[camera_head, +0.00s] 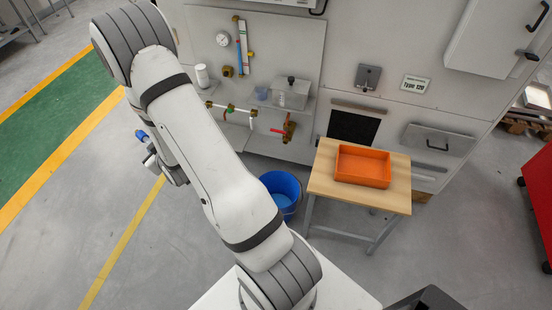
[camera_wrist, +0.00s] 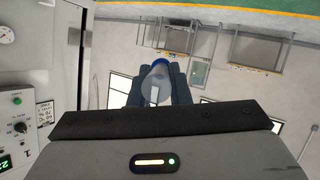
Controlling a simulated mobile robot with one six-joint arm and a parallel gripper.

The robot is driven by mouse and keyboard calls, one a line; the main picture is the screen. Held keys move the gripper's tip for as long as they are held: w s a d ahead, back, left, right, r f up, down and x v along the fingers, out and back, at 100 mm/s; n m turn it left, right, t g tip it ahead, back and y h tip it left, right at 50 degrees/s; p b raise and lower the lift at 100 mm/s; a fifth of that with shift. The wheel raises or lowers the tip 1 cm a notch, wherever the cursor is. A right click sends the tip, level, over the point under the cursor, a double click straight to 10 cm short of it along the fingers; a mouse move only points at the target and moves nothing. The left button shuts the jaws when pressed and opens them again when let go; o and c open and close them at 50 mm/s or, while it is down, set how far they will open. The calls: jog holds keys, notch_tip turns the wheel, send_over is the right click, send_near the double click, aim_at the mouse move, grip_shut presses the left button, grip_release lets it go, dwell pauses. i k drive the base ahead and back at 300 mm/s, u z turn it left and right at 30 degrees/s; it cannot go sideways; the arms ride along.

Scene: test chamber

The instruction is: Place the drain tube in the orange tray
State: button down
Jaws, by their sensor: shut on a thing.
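The orange tray (camera_head: 345,170) sits empty on the small wooden table at the right in the head view. My gripper (camera_wrist: 160,92) is shut on a round, translucent piece with a blue end, which I take to be the drain tube (camera_wrist: 157,77). It is seen nearly end-on between the two dark fingers, so its length is hidden. In the head view, a small blue part of it (camera_head: 141,134) shows left of my arm. My gripper is far left of the tray, partly hidden behind my arm.
The wooden table (camera_head: 398,195) has bare wood around the tray. A blue bucket (camera_head: 283,190) stands on the floor left of it. Valves and pipes (camera_head: 288,128) stick out from the grey wall panel behind. Open floor lies at the left.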

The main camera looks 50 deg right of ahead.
aim_at(362, 171)
jog(key=z, duration=1.45)
jog(key=i, duration=0.5)
jog(key=z, duration=0.1)
jog(key=k, duration=0.7)
jog(key=z, duration=0.2)
jog(key=i, duration=0.7)
jog(key=u, duration=0.1)
